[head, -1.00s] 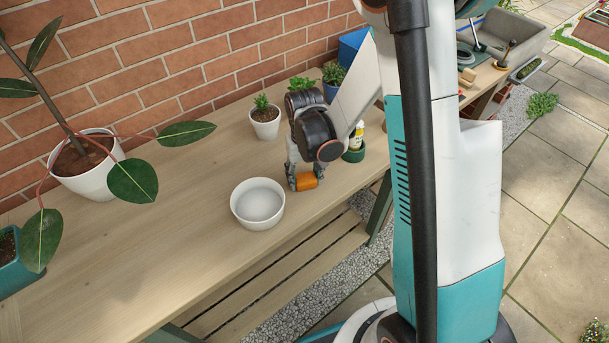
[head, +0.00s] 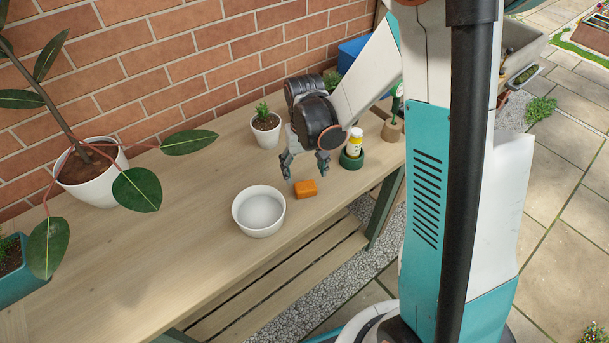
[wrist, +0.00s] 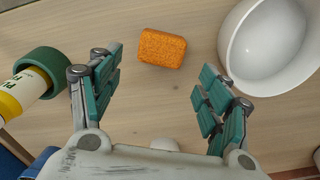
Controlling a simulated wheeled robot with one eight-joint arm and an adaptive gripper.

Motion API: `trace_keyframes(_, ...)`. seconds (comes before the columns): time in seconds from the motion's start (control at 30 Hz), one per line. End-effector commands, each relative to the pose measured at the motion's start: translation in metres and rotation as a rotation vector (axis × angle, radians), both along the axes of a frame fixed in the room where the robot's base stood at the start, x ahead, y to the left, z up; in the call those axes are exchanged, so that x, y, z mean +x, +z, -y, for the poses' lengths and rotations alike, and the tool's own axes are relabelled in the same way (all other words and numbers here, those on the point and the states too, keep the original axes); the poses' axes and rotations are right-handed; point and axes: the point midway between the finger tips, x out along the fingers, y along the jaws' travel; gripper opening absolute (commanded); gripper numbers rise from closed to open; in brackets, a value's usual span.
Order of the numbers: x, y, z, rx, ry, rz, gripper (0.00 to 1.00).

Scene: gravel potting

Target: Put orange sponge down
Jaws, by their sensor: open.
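The orange sponge (head: 305,189) lies flat on the wooden bench, just right of the white bowl and near the bench's front edge. It also shows in the wrist view (wrist: 162,48), beyond my fingertips and between their lines. My gripper (head: 305,167) is open and empty, behind and above the sponge, apart from it. In the wrist view my gripper's fingers (wrist: 158,85) are spread wide with bare bench between them.
The white bowl (head: 258,229) stands close by the sponge; it is at upper right in the wrist view. A yellow-and-white bottle (head: 353,148) stands in a green holder (head: 351,161) right of my gripper. A small potted plant (head: 266,128) stands behind.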

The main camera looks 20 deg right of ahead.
Motion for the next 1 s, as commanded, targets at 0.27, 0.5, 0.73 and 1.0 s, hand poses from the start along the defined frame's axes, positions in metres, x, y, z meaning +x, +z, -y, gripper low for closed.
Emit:
trace_keyframes(0.27, 0.000, 0.047, 0.000, 0.000, 0.000, 0.000, 0.71)
trace_keyframes(0.5, -0.003, 0.067, 0.000, 0.000, 0.002, 0.016, 0.71)
trace_keyframes(0.73, -0.025, 0.116, 0.000, 0.000, 0.015, 0.119, 0.71)
trace_keyframes(1.0, -0.063, 0.172, 0.000, -0.004, 0.036, 0.272, 0.71)
